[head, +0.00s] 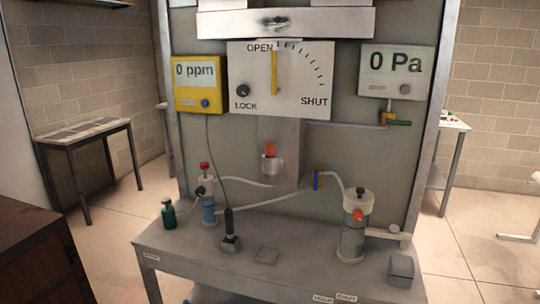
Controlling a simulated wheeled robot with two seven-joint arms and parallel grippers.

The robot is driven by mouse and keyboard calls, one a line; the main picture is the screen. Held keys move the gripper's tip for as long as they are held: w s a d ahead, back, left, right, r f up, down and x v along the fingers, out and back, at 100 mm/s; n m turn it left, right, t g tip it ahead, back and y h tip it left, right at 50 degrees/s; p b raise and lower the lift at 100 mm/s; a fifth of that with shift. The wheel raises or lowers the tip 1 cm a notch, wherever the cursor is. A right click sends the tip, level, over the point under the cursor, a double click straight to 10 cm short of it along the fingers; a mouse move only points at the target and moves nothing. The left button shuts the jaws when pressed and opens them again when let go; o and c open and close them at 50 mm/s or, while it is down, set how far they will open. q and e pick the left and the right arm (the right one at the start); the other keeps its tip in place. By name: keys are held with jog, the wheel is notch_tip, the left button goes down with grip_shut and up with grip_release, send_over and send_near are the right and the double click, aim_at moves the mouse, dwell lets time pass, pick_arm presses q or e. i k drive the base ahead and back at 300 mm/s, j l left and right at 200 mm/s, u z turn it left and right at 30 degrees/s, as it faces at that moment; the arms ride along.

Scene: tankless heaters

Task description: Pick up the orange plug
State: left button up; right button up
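An orange plug-like piece (270,148) stands upright in a pale holder (271,165) on the grey back panel, below the dial board. A second orange round piece (357,215) sits on the side of the clear cylinder (353,240) at the right of the bench. I cannot tell for certain which one is the orange plug. Neither of my grippers is in view.
A grey bench (190,262) carries a green bottle (168,213), a blue-filled tube (209,210), a black probe (229,225) and a grey block (401,268). Pale hoses (262,184) cross before the panel. The bench's front middle is mostly clear.

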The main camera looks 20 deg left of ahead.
aim_at(270, 145)
jog(key=i+j+u, duration=0.25)
jog(key=i+j, duration=0.2)
jog(key=i+j+u, duration=0.3)
jog(key=i, duration=0.25)
